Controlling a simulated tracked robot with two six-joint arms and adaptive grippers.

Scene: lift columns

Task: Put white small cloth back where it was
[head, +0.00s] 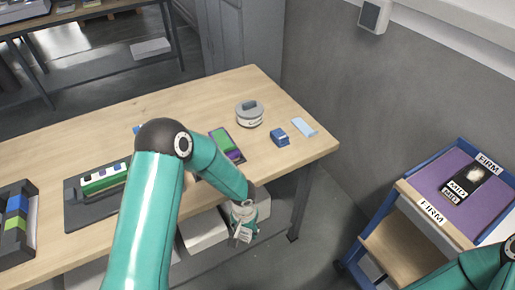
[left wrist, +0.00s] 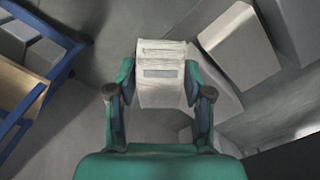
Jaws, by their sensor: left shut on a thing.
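My left gripper (head: 243,212) is in front of the table's front edge, pointing down, at the end of my teal arm. It is shut on the white small cloth (head: 241,234), which hangs below it. In the left wrist view the cloth (left wrist: 162,75) is a white piece with grey bands, between the two fingers of my left gripper (left wrist: 160,88). My right arm shows only in part at the lower right of the head view, and its gripper is out of view.
The wooden table (head: 180,105) holds a round grey-white device (head: 250,114), a blue block (head: 279,137), a light blue sheet (head: 304,127) and a dark tray (head: 75,206). White boxes (head: 204,230) lie beneath. A blue-framed cart (head: 408,188) with a purple top stands right.

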